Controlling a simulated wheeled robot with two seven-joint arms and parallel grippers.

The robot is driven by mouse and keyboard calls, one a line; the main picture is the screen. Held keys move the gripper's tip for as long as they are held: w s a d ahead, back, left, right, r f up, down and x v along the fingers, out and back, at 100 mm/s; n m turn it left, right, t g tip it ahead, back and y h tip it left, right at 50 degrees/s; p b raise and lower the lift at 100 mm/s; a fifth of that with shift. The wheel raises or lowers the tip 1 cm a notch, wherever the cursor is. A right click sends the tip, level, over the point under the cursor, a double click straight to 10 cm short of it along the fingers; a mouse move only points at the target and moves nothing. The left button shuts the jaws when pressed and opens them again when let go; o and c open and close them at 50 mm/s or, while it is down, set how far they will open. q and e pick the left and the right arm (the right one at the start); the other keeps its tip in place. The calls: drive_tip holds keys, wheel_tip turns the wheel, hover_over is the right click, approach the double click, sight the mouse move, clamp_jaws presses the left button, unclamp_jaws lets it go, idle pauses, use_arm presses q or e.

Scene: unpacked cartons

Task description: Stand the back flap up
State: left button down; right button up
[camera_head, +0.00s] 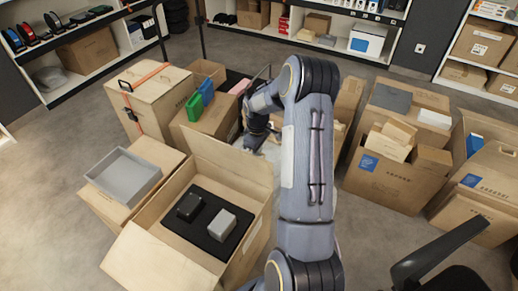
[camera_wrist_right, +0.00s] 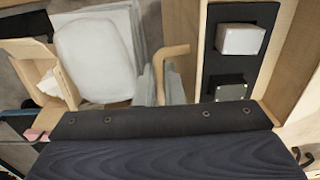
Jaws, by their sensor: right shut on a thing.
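The open carton (camera_head: 258,241) stands at the front, with its inside facing up. Its back flap (camera_head: 228,163) rises from the far edge, tilted. It also shows in the right wrist view (camera_wrist_right: 182,35). A black box (camera_head: 189,206) and a grey box (camera_head: 222,225) lie on black foam inside; both also show in the right wrist view. My right gripper (camera_head: 253,141) is at the far side of the back flap, near its upper edge, and is shut on it. My left gripper is not in view.
A grey tray (camera_head: 123,178) sits on a carton at the left. A strapped carton (camera_head: 150,95) and a carton with green items (camera_head: 207,112) stand behind. Filled cartons (camera_head: 385,165) stand at the right. Bare floor shows at the far left.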

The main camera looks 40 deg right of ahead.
drive_tip(key=o, duration=0.6)
drive_tip(key=shift+r, duration=0.1)
drive_tip(key=shift+r+p, duration=2.8)
drive_tip(key=shift+r, duration=1.15)
